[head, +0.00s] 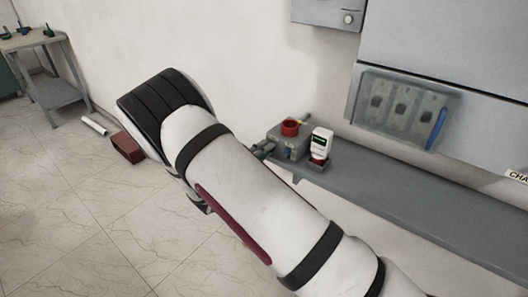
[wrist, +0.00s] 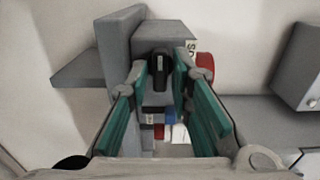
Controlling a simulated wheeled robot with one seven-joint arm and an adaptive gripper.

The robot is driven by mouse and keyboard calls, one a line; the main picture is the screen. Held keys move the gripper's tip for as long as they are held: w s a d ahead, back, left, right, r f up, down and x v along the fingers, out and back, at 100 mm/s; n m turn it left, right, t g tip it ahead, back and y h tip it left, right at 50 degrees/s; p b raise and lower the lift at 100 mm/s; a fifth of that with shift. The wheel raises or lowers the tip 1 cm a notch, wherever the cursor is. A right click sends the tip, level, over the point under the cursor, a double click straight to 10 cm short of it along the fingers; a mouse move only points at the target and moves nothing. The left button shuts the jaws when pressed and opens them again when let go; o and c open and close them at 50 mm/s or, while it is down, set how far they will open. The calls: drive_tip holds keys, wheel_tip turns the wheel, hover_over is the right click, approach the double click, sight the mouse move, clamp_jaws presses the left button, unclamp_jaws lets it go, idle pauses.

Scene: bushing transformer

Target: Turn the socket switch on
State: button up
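The socket switch is a black knob (wrist: 160,64) on a grey box (wrist: 170,30) in the wrist view. My gripper (wrist: 161,76) has two teal-padded fingers, one on each side of the knob. A small gap seems to show between the knob and each finger, and nothing is visibly clamped. The knob's exact depth between the fingertips is hard to tell. In the head view, the grey box (head: 288,146) with a red round part (head: 290,127) stands on the shelf by the wall. My arm hides most of my gripper there.
A white device with a green screen (head: 321,142) stands right of the box on the grey shelf (head: 400,188). A clear-covered panel (head: 402,107) hangs above. A side table (head: 48,75) and a dark red box (head: 127,147) are at the left. The floor there is mostly clear.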

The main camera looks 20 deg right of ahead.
clamp_jaws()
drive_tip(key=shift+m, duration=0.3)
drive_tip(key=shift+m+p, duration=0.45)
drive_tip(key=shift+m, duration=8.15)
unclamp_jaws()
